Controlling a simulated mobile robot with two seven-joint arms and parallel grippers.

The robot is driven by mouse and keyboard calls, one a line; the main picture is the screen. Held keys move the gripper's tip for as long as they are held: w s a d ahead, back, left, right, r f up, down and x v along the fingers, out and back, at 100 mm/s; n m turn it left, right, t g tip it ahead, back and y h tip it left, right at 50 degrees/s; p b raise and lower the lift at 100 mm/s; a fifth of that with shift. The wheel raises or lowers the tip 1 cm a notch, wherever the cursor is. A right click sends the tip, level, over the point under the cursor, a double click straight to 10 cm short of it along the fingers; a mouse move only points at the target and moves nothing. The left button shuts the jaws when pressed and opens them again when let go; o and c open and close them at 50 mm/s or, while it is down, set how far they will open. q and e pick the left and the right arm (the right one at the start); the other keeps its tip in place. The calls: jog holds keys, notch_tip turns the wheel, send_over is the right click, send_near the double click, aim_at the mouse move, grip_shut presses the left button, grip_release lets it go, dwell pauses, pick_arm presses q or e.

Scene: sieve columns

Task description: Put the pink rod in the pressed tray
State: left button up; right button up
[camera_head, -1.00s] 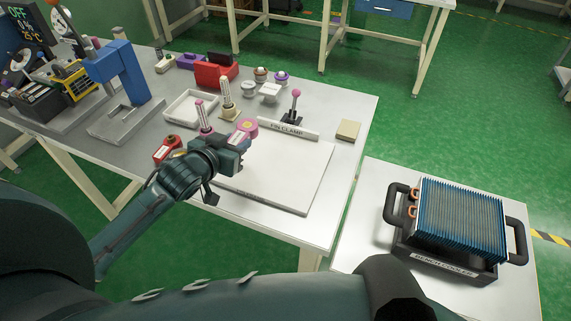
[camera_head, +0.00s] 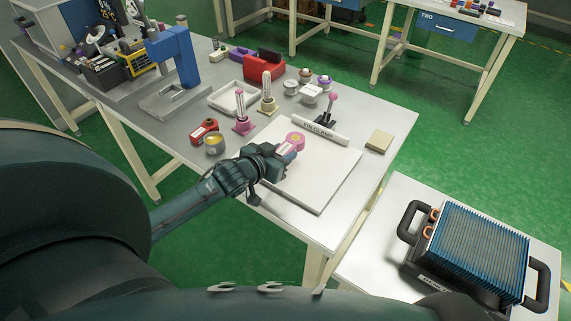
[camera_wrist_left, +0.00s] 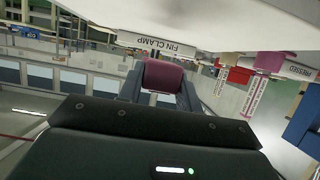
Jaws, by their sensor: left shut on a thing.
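My left gripper (camera_head: 283,150) is shut on the pink rod (camera_head: 294,138), above the white board at the bench's front. The rod's round end with a yellow spot faces up in the head view. In the left wrist view the rod (camera_wrist_left: 163,77) shows as a dark pink cylinder between the two fingers. A shallow white tray (camera_head: 217,105) sits between the blue press and the columns; its label is not readable in the head view. A "PRESSED" label (camera_wrist_left: 299,71) shows upside down at the right of the left wrist view. My right gripper is not in view.
The blue press (camera_head: 173,52) is beyond. A fin clamp (camera_head: 327,113) stands behind the white board (camera_head: 325,195). A bench cooler (camera_head: 475,250) is at right.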

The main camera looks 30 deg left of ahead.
pick_arm(q)
jog(key=shift+f, duration=2.25)
jog(key=shift+f+b, duration=0.2)
jog(key=shift+b, duration=0.1)
jog(key=o, duration=1.2)
